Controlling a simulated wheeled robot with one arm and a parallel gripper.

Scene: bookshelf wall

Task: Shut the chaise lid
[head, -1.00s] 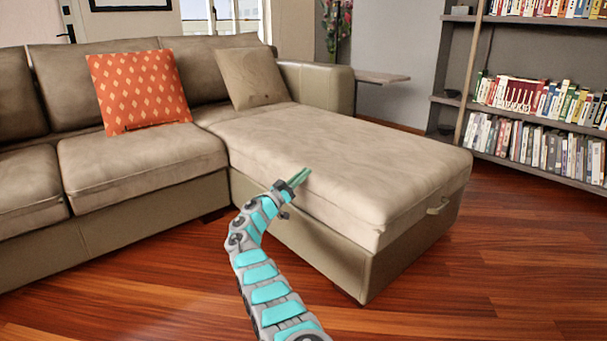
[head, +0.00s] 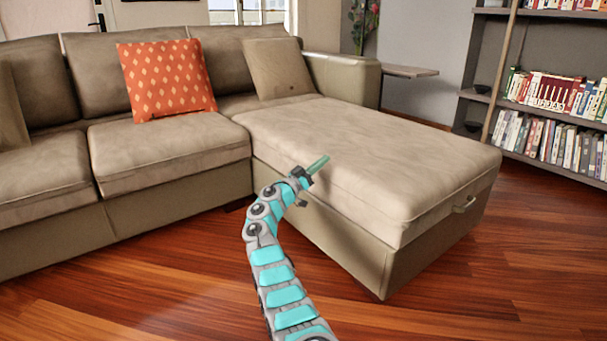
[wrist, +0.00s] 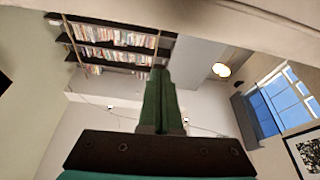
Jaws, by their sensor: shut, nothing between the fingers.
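The chaise lid (head: 370,150) is the beige padded top of the chaise section. It lies flat and looks level on the chaise base (head: 345,245), with no clear gap at its front. A small handle (head: 464,205) shows at the chaise's right end. My gripper (head: 318,164) is shut and empty, its green fingers together. In the head view it overlaps the lid's near left edge; I cannot tell if it touches. In the wrist view the shut fingers (wrist: 160,100) point toward the shelves, and a pale surface, perhaps the lid, crosses the top right corner.
The sofa seat (head: 165,145) joins the chaise on the left, with an orange cushion (head: 165,80) and a beige cushion (head: 278,70) on the sofa. A bookshelf (head: 540,85) stands at the right. The wooden floor (head: 480,290) in front is clear.

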